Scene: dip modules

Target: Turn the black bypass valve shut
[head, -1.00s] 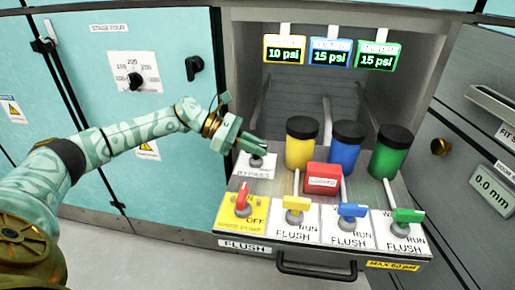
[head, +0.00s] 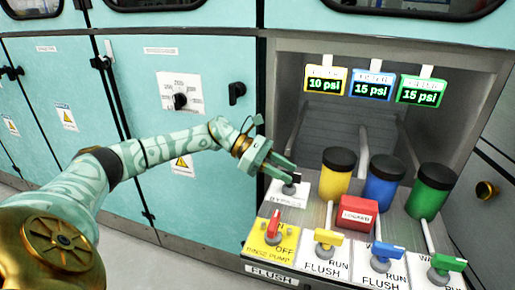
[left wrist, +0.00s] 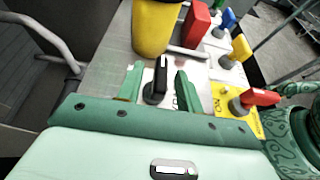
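The black bypass valve (head: 290,186) stands on a white plate marked BYPASS at the left rear of the flush panel. In the left wrist view its black handle (left wrist: 160,79) points away from the gripper, between the two green fingers. My left gripper (head: 283,170) is open around the valve, with a gap visible on each side of the handle in the left wrist view (left wrist: 158,85). In the head view the fingers partly hide the handle. My right gripper is not in view.
A yellow canister (head: 337,173), blue canister (head: 384,182) and green canister (head: 432,191) stand right of the valve. A red block (head: 357,212) marked LOCKED is in front of them. The red pump valve (head: 273,224) and yellow flush valve (head: 327,240) are nearby.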

